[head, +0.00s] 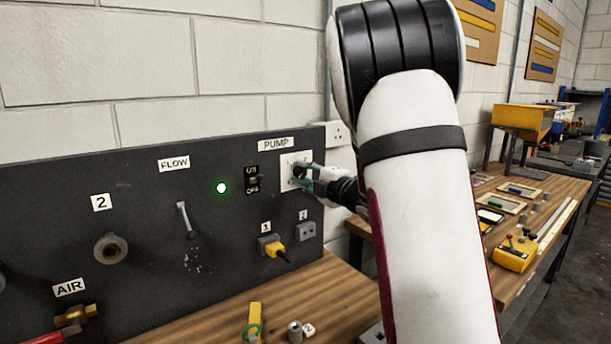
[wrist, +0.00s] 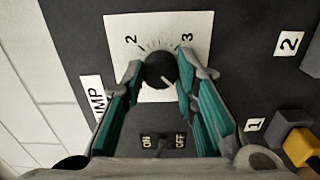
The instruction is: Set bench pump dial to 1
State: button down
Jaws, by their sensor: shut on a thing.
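The pump dial is a black knob (wrist: 159,70) on a white plate (head: 289,159), below the PUMP label (head: 275,143) on the dark panel. In the wrist view its white pointer line slants to the lower right. The numerals 2 and 3 show on the plate (wrist: 190,22) above the knob; the lower part of the scale is hidden behind my fingers, and I see no 1 on it. My gripper (wrist: 156,82) is shut on the knob, one teal-padded finger on each side. In the head view the gripper (head: 303,178) reaches the dial from the right.
An ON/OFF switch (head: 253,180) and a lit green lamp (head: 222,188) sit left of the dial. Below are sockets, one with a yellow plug (head: 275,249). A wooden bench (head: 335,290) carries small loose parts. Another bench with tools stands at the right.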

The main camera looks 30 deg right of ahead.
jog(key=m, duration=0.4)
jog(key=shift+m+p, duration=0.3)
jog(key=m+p, duration=0.1)
jog(key=m, duration=0.3)
jog(key=shift+m+p, duration=0.3)
jog(key=m+p, duration=0.2)
jog(key=m, duration=0.2)
jog(key=shift+s, duration=0.1)
jog(key=shift+f+m+p, duration=0.1)
jog(key=shift+m+p, duration=1.25)
jog(key=shift+m, duration=0.75)
jog(key=c, duration=1.2)
grip_release()
jog(key=shift+c, duration=0.2)
